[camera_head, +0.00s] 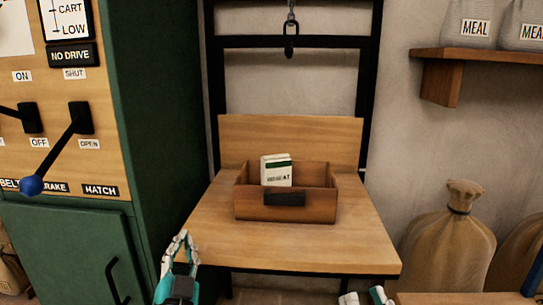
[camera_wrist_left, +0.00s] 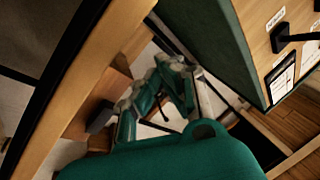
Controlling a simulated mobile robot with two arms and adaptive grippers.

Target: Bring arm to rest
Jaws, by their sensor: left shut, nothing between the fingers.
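My left gripper (camera_head: 183,242) is in front of the left edge of the wooden bench in the head view. It is shut and empty, with its fingers pointing up. Its teal and grey fingers also show in the left wrist view (camera_wrist_left: 160,90). My right gripper (camera_head: 365,297) shows only as light and teal tips at the bottom edge of the head view. The rest of it is cut off, so its opening cannot be told.
A wooden box (camera_head: 250,208) holding a WHEAT packet (camera_head: 277,172) stands on the bench (camera_head: 300,250). A green cabinet (camera_head: 165,120) with levers is at the left. A meal sack shelf (camera_head: 440,80) and a tied sack (camera_head: 450,245) are at the right.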

